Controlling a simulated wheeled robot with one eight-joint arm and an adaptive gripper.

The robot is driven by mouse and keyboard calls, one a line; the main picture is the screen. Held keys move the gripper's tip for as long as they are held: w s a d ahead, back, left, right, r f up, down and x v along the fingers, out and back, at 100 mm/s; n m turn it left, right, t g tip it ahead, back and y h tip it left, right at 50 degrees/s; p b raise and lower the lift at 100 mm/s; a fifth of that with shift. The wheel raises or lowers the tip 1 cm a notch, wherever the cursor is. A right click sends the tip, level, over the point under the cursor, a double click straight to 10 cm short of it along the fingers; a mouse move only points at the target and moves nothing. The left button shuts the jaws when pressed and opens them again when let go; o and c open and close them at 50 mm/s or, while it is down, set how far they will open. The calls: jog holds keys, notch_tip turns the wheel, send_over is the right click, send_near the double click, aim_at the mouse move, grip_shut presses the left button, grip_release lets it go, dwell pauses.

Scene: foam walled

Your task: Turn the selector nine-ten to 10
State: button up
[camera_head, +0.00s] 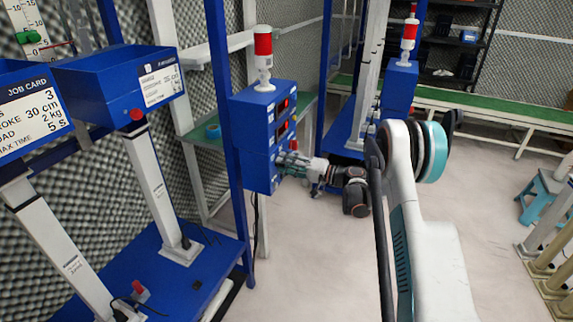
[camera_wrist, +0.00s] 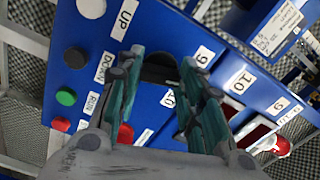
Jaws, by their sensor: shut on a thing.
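The selector (camera_wrist: 158,70) is a dark round knob on the blue control box (camera_wrist: 95,28). White labels reading 9 (camera_wrist: 203,57) and 10 (camera_wrist: 168,98) sit near it. My gripper (camera_wrist: 161,64) has its teal fingers on either side of the knob and is shut on it. The fingers hide part of the knob, and I cannot tell which label it points to. In the head view my gripper (camera_head: 283,161) is at the right-hand face of the control box (camera_head: 248,140); the selector is hidden there.
White, black, green (camera_wrist: 66,97) and red (camera_wrist: 60,124) buttons line the panel, beside labels UP (camera_wrist: 124,19), DOWN (camera_wrist: 105,66) and RUN (camera_wrist: 93,104). A red-topped beacon (camera_head: 263,45) stands on the box. A blue post (camera_head: 230,120) is close on its left. Open floor (camera_head: 310,270) lies below.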

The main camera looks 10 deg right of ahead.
jog(key=shift+m, duration=4.5)
jog(key=o, duration=1.1)
jog(key=shift+c, duration=0.2)
jog(key=v, duration=1.2)
